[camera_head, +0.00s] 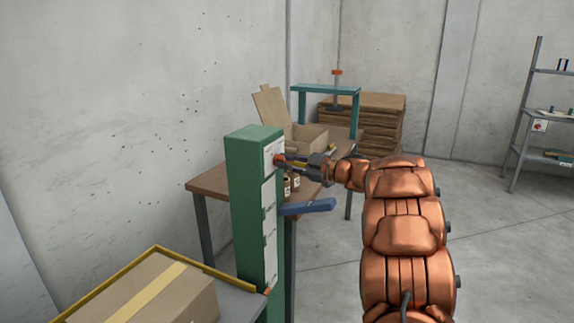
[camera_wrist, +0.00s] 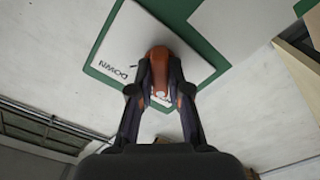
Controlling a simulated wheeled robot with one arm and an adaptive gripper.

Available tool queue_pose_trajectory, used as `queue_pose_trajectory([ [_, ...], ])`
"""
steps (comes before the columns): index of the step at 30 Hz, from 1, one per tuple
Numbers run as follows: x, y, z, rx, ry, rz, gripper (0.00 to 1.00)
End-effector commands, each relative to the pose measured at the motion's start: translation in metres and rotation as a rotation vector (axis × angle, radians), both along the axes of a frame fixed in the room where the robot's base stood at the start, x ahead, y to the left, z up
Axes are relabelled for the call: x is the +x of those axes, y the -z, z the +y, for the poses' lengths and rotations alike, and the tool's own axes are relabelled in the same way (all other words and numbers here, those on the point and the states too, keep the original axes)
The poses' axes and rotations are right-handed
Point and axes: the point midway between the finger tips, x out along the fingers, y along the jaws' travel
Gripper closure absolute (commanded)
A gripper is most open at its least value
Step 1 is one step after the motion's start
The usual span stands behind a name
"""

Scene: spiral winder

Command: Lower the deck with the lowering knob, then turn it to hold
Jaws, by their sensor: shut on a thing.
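The lowering knob (camera_wrist: 158,62) is orange-red and sits on a white plate (camera_wrist: 118,62) marked "DOWN" in the wrist view. In the head view the knob (camera_head: 279,159) shows near the top of the green column (camera_head: 256,200), on its right face. My gripper (camera_wrist: 160,88) is shut on the knob, with one dark finger on each side of it. In the head view my gripper (camera_head: 290,162) reaches the column from the right. The deck (camera_head: 238,299) is at the bottom left, a grey surface with a yellow edge, bearing a taped cardboard box (camera_head: 150,290). The knob's marker is hidden.
A blue bar (camera_head: 308,207) sticks out to the right of the column below my gripper. A wooden table (camera_head: 212,181) with an open carton (camera_head: 308,138) and small bottles stands behind. Stacked cardboard (camera_head: 375,115) lies farther back. Open floor is at the right.

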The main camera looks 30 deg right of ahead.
Motion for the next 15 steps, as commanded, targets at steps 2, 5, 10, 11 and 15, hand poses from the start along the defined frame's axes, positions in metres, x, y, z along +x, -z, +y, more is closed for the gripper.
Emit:
queue_pose_trajectory([
  [2,-0.0002,-0.0004,-0.0006,-0.003,0.001,-0.002,1.00],
  [5,-0.0002,-0.0005,-0.0007,-0.003,0.001,-0.002,1.00],
  [10,-0.0001,-0.0005,-0.0007,-0.003,0.001,-0.001,1.00],
  [11,-0.0002,-0.0003,-0.0007,-0.003,0.001,-0.001,0.80],
  [15,0.0000,-0.0003,-0.0004,-0.001,0.001,-0.002,0.66],
])
